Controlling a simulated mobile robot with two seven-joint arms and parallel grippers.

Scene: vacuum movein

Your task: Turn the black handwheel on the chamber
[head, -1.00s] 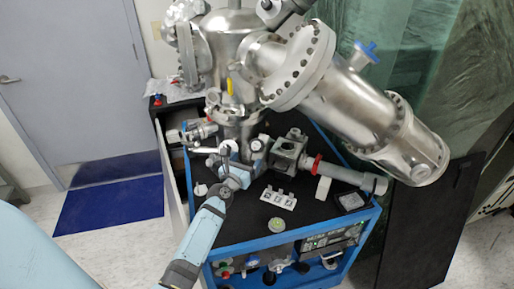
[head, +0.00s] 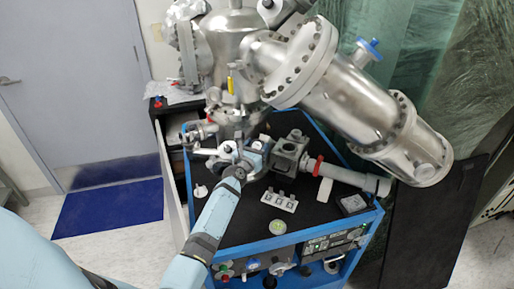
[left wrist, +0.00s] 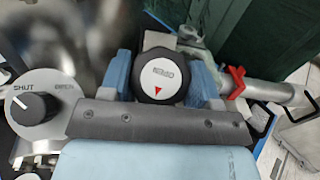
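The black handwheel (left wrist: 160,77) shows in the left wrist view, with a white face, upside-down "OPEN" lettering and a red triangle. My left gripper (left wrist: 160,72) has one blue finger on each side of the wheel. The fingers are apart and close to its rim; whether they touch it I cannot tell. In the head view my left gripper (head: 247,158) is at the fittings below the steel chamber (head: 240,45), and it hides the wheel. My right gripper is not in view.
A grey dial with a black knob marked "SHUT" (left wrist: 35,108) sits left of my gripper. A pipe with a red clamp (head: 318,165) runs to the right. A large steel cylinder (head: 350,95) overhangs the black-topped blue cart (head: 240,228).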

